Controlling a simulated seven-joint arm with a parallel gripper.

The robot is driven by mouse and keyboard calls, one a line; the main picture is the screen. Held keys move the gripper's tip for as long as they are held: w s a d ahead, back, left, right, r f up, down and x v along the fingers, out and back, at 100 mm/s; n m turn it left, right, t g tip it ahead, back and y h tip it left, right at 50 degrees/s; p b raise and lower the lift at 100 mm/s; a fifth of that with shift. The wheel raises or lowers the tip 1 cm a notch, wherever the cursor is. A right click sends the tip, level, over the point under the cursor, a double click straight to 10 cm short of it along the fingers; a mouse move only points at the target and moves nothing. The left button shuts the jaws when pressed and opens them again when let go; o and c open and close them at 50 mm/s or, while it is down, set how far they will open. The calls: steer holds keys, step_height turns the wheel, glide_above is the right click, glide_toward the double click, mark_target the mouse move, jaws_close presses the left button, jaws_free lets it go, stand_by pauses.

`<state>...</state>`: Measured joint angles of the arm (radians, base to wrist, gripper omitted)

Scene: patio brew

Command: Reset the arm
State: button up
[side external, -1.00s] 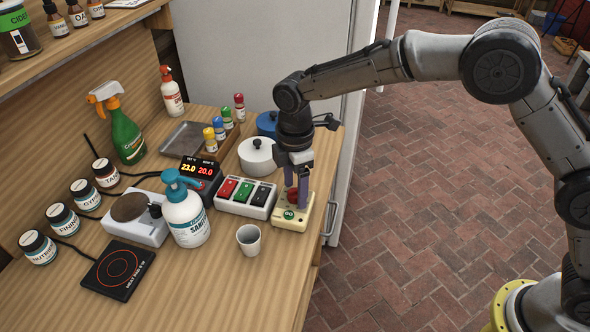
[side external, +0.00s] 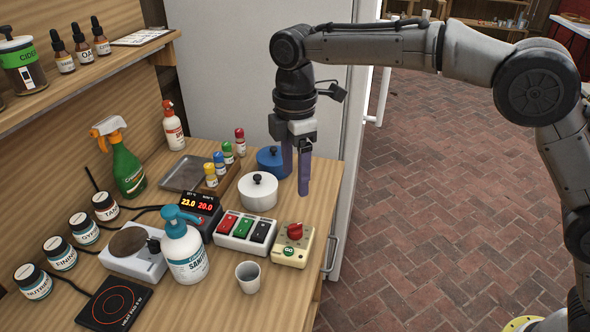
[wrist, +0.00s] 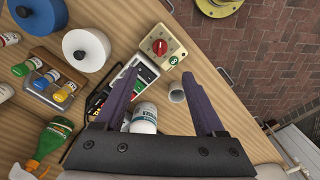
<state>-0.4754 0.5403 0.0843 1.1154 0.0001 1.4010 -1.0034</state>
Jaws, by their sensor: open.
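My gripper (side external: 296,168) is open and empty, with its two purple fingers pointing down. It hangs above the right side of the wooden bench (side external: 225,308), over the area behind the cream box. In the wrist view my gripper (wrist: 165,105) shows its fingers spread wide with nothing held between them. The cream box (side external: 283,254) with a red knob (side external: 295,230) and a green GO button stands on the bench at the right, clear of the fingers. It also shows in the wrist view (wrist: 178,50).
Near my gripper are a white lidded pot (side external: 258,193), a blue lidded pot (side external: 268,162), a three-switch box (side external: 245,232) and a small cup (side external: 248,277). A sanitizer bottle (side external: 185,255) stands left of the cup. A shelf (side external: 85,82) overhangs the left. The air above the bench's right side is open.

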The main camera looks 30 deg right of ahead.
stand_by(0.3)
steer(key=s+d+r+m+t, duration=0.2)
steer(key=d+r, duration=0.6)
steer(key=r, duration=0.2)
steer(key=s+d+r+m+t, duration=0.25)
steer(key=s+d+r, duration=0.25)
steer(key=s+d, duration=0.55)
steer(key=s+d+f+m, duration=0.2)
steer(key=s+m, duration=0.1)
steer(key=s, duration=0.3)
steer(key=s+d+f+m, duration=0.2)
steer(key=s+f+m, duration=0.15)
steer(key=s, duration=0.25)
steer(key=s+d+f+m+t, duration=0.1)
steer(key=s+f+m, duration=0.4)
steer(key=f+m, duration=0.1)
steer(key=shift+f, duration=0.7)
steer(key=shift+d, duration=0.1)
steer(key=shift+c, duration=0.4)
